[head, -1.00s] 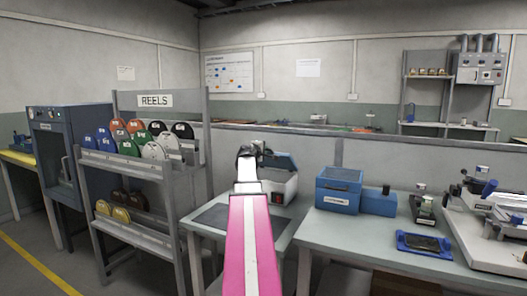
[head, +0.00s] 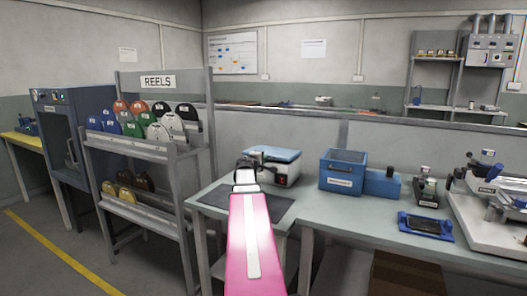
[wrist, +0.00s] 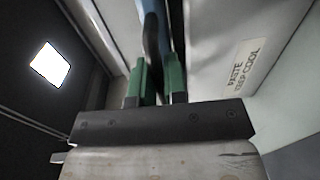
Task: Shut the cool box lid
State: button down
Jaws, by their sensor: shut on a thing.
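The cool box (head: 285,172) is a white box on the left part of the bench, with a blue-grey lid (head: 275,153). The lid lies low and near level over the box; I cannot tell whether a small gap is left. In the wrist view the box's white wall (wrist: 205,75), labelled "PASTE KEEP COOL", is close on the right. My gripper (head: 246,163) is at the box's left front side. The contact is partly hidden.
A dark mat (head: 240,200) lies in front of the box. A blue bin (head: 342,172) and a blue block (head: 382,184) stand to its right. The reel rack (head: 165,150) stands close on the left. A blue tray (head: 426,228) lies further right.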

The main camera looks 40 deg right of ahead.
jog(key=shift+a+f, duration=0.1)
jog(key=shift+f, duration=1.15)
jog(key=c, duration=1.2)
grip_release()
jog(key=shift+s, duration=0.1)
jog(key=v, duration=1)
jog(key=shift+a, duration=0.3)
jog(key=shift+s, duration=0.1)
jog(key=shift+s, duration=0.1)
